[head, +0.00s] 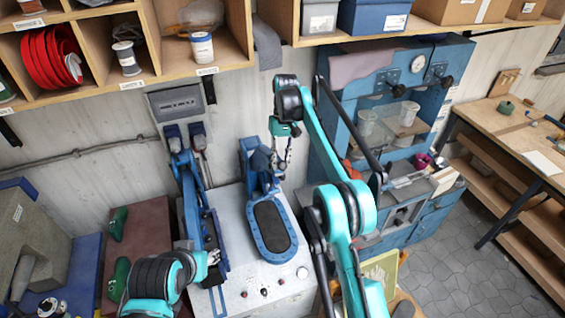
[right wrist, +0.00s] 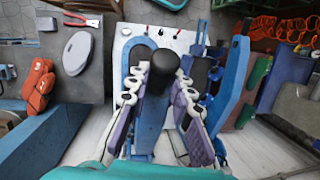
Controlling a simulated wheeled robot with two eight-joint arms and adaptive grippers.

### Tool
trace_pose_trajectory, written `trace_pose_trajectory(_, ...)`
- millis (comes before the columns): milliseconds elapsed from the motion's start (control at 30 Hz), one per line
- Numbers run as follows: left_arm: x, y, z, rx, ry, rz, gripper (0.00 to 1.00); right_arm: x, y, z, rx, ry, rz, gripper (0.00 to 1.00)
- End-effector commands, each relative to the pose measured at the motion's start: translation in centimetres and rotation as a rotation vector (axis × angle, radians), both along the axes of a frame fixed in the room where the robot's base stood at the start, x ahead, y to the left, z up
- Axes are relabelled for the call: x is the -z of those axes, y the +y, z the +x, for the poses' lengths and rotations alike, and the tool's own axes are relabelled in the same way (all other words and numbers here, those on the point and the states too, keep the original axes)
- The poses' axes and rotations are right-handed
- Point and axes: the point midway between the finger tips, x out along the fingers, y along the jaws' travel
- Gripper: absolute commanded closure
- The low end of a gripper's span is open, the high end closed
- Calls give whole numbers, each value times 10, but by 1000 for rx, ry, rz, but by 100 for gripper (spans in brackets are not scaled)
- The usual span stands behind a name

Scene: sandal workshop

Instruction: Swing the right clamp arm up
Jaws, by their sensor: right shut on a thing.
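The right clamp arm (head: 248,158) is blue and stands upright at the back of its blue-rimmed station. The dark oval pad (head: 268,226) in front of it is uncovered. My right gripper (head: 284,152) is at the upper end of this clamp arm. In the right wrist view, the right gripper's fingers (right wrist: 160,95) are closed around the arm's black rounded handle (right wrist: 164,66), with blue clamp metal (right wrist: 148,128) below it. My left arm reaches in at the lower left beside the left clamp (head: 190,195); its gripper tips are not clear there.
The clamps sit on a white machine top (head: 265,285) with small knobs at its front. A blue cabinet machine (head: 345,130) stands close on the right. Wooden shelves (head: 145,50) hang above. A reddish-brown board (head: 145,235) with green pieces lies on the left.

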Motion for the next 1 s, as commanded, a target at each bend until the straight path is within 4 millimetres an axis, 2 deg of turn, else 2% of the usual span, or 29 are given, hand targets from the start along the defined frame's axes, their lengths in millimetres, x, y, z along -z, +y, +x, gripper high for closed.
trace_pose_trajectory(200, -8, 0, 0, 0, 0, 0, 60, -6, 2, 5, 0, 10, -3, 100)
trace_pose_trajectory(633, -8, 0, 0, 0, 0, 0, 60, -5, 2, 6, 0, 11, -4, 100)
trace_pose_trajectory(667, -8, 0, 0, 0, 0, 0, 60, -5, 2, 6, 0, 11, -4, 73)
trace_pose_trajectory(700, -8, 0, 0, 0, 0, 0, 60, -5, 2, 6, 0, 12, -4, 63)
trace_pose_trajectory(733, -8, 0, 0, 0, 0, 0, 60, -5, 2, 6, 0, 12, -4, 57)
trace_pose_trajectory(1000, -8, 0, 0, 0, 0, 0, 60, -5, 2, 6, 0, 13, -4, 57)
